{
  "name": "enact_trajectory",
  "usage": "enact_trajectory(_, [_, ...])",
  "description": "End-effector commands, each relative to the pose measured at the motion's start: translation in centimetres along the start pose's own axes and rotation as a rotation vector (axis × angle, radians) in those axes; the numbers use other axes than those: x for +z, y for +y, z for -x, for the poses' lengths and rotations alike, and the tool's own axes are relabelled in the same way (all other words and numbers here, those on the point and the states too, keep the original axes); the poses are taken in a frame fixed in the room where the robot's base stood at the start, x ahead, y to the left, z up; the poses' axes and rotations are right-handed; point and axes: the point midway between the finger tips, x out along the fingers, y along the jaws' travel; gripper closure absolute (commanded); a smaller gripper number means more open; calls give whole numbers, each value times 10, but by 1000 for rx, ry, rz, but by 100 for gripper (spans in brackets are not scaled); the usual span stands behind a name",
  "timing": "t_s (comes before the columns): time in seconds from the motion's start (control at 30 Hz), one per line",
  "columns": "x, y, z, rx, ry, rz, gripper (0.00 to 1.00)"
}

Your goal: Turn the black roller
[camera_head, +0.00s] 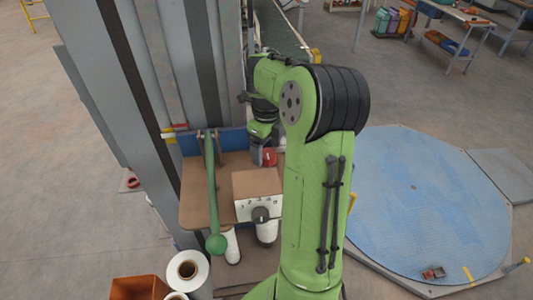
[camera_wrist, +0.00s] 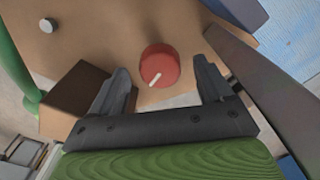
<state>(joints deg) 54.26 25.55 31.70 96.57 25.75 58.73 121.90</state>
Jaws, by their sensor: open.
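A dark round roller or knob (camera_head: 261,214) sits at the front of a small tan box with a marked white face (camera_head: 257,210); I take it as the black roller. It does not show in the wrist view. My gripper (camera_wrist: 160,70) is open and empty. Its fingers stand apart on the left and right of a red knob (camera_wrist: 160,64) with a white mark, and I cannot tell how close they are to it. The red knob also shows in the head view (camera_head: 270,157), beyond the box. In that view my gripper is partly hidden behind my arm.
A green lever (camera_head: 212,185) with a ball end hangs left of the box over a brown panel (camera_head: 195,195). White cylinders (camera_head: 267,232) stand below the panel. Grey columns rise behind. A blue round platform (camera_head: 425,205) lies on the floor at the right.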

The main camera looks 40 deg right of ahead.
Motion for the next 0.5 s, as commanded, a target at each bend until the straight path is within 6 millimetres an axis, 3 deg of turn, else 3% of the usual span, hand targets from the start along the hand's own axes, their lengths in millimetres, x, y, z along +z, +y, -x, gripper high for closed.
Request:
enact_trajectory(0.13, [0, 0, -16, 1, 1, 1, 20])
enact_trajectory(0.4, [0, 0, -18, -1, 0, 1, 20])
enact_trajectory(0.5, [0, 0, -18, -1, 0, 1, 34])
